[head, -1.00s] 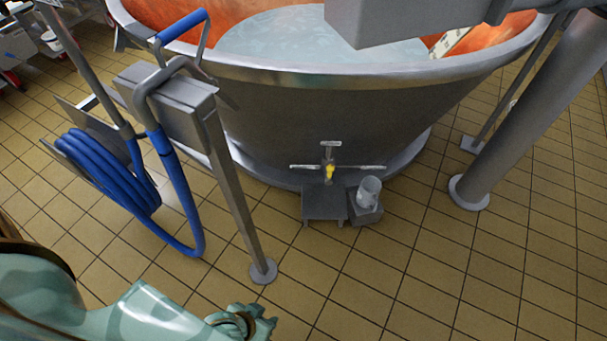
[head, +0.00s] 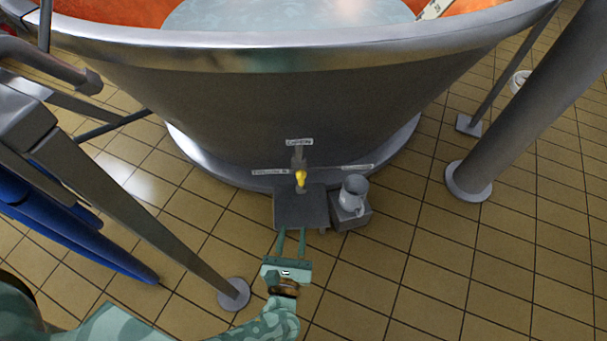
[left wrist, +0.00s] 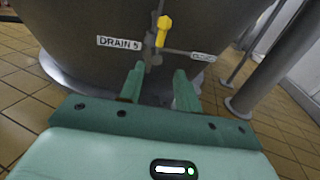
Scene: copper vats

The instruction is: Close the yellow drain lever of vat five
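The yellow drain lever (head: 301,178) sits low on the front of the steel vat (head: 250,110). In the left wrist view the lever (left wrist: 164,27) points up and slightly right, beside a label reading DRAIN 5 (left wrist: 119,43). Another label (left wrist: 202,57) is to its right, at the end of a thin bar. My left gripper (head: 291,232) is open and empty, its two fingers apart and pointing at the vat. In the left wrist view its fingertips (left wrist: 159,70) are below the lever and apart from it. My right gripper is not in view.
A small dark stand (head: 300,207) is under the lever, with a clear jug (head: 353,194) on a grey block (head: 352,219) to its right. A thick column (head: 525,110) is at right. The tiled floor between is clear.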

